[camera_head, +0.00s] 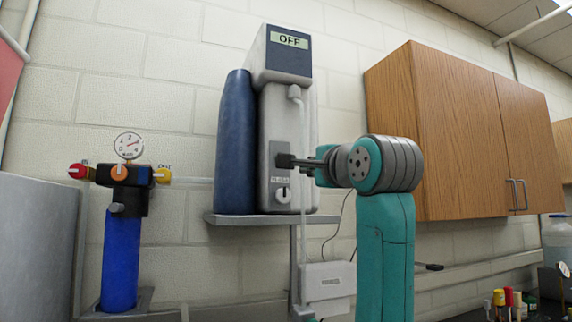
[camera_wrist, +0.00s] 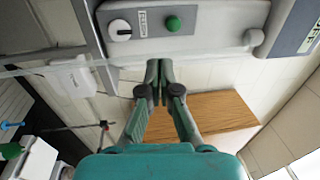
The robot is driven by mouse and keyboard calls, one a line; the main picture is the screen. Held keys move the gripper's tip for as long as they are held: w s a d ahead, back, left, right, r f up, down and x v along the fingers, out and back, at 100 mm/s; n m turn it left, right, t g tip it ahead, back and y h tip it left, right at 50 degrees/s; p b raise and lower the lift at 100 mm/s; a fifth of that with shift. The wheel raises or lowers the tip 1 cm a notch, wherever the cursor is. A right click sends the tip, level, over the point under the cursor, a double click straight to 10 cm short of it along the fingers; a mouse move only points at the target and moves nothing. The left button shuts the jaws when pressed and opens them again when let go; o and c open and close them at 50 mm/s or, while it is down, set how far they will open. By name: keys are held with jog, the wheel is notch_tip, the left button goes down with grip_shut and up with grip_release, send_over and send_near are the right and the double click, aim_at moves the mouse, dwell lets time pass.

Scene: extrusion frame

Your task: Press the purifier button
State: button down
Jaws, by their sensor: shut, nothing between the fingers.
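The purifier (camera_head: 270,110) is a pale grey unit on a wall shelf, with a dark blue tank beside it. Its display (camera_head: 289,40) reads OFF. In the wrist view its front panel (camera_wrist: 155,38) carries a round green button (camera_wrist: 173,23) and a white knob (camera_wrist: 120,30). The knob also shows in the head view (camera_head: 283,195); the button is hidden there behind my fingers. My gripper (camera_head: 280,160) is shut and empty, its tips in front of the panel. In the wrist view my gripper (camera_wrist: 160,68) shows just below the button; I cannot tell whether it touches the purifier.
The shelf (camera_head: 235,219) juts out below the purifier. A wooden cabinet (camera_head: 455,135) hangs to the right of my arm. A blue cylinder (camera_head: 120,260) with a gauge stands at left. A white box (camera_head: 328,281) and cables are below the shelf.

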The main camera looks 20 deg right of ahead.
jog(key=shift+s+r, duration=0.3)
jog(key=shift+r, duration=0.3)
jog(key=w+a+r, duration=0.1)
jog(key=w+r, duration=0.1)
jog(key=w, duration=1.1)
jog(key=shift+w+a, duration=0.2)
jog(key=shift+w, duration=0.2)
